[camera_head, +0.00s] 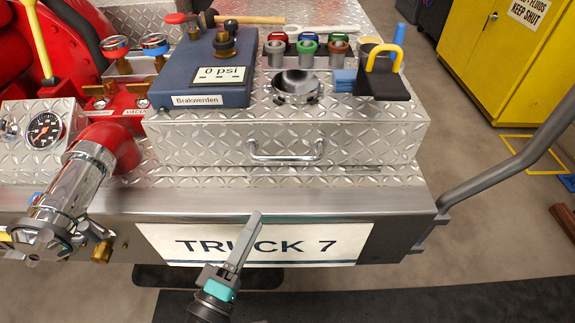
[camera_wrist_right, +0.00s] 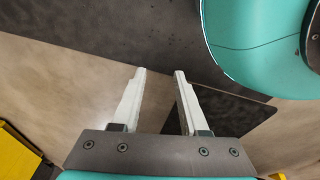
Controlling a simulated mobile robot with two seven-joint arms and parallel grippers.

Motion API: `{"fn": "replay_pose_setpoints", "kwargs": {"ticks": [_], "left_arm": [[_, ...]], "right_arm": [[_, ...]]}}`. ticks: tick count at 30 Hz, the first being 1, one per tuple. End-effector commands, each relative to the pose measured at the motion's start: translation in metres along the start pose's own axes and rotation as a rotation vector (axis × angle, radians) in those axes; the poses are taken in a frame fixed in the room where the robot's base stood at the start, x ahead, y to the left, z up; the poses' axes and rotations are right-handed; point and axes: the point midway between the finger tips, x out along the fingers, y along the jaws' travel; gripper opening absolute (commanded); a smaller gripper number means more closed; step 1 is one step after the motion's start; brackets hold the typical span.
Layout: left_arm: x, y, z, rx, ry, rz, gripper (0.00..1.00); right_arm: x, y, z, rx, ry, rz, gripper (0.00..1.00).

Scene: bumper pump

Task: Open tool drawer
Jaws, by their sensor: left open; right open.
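The tool drawer (camera_head: 380,142) is the diamond-plate front in the upper middle of the truck in the head view. Its silver bar handle (camera_head: 286,156) runs across the front, and the drawer looks shut. My left gripper (camera_head: 251,228) is below the handle, in front of the TRUCK 7 sign. It is seen nearly edge-on, open, apart from the handle and holding nothing visible. My right gripper (camera_wrist_right: 157,75) shows only in the right wrist view, open and empty over the floor and a dark mat.
A blue 0 psi box (camera_head: 208,85), several coloured caps and a black block with a yellow handle (camera_head: 384,80) sit above the drawer. A red-and-chrome pipe (camera_head: 75,190) stands at left. A grey rail (camera_head: 500,172) juts out at right, near a yellow cabinet (camera_head: 500,70).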

Motion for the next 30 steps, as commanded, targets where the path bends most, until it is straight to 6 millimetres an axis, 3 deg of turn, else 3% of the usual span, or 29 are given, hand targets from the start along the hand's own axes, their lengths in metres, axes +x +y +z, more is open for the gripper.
{"fn": "replay_pose_setpoints", "kwargs": {"ticks": [3, 8, 24, 30], "left_arm": [[0.000, 0.013, 0.001, -0.062, 0.007, 0.041, 0.48], [0.012, 0.017, 0.000, -0.076, 0.013, 0.051, 0.48], [0.121, 0.021, -0.002, -0.071, 0.013, 0.049, 0.48], [0.145, 0.022, -0.002, -0.069, 0.011, 0.046, 0.48]], "right_arm": [[0.003, 0.001, -0.003, 0.001, 0.004, 0.001, 0.43], [0.001, 0.000, -0.006, 0.001, 0.005, 0.000, 0.43], [-0.012, -0.008, -0.025, 0.005, 0.010, -0.011, 0.43], [-0.017, -0.010, -0.030, 0.006, 0.010, -0.013, 0.43]]}}
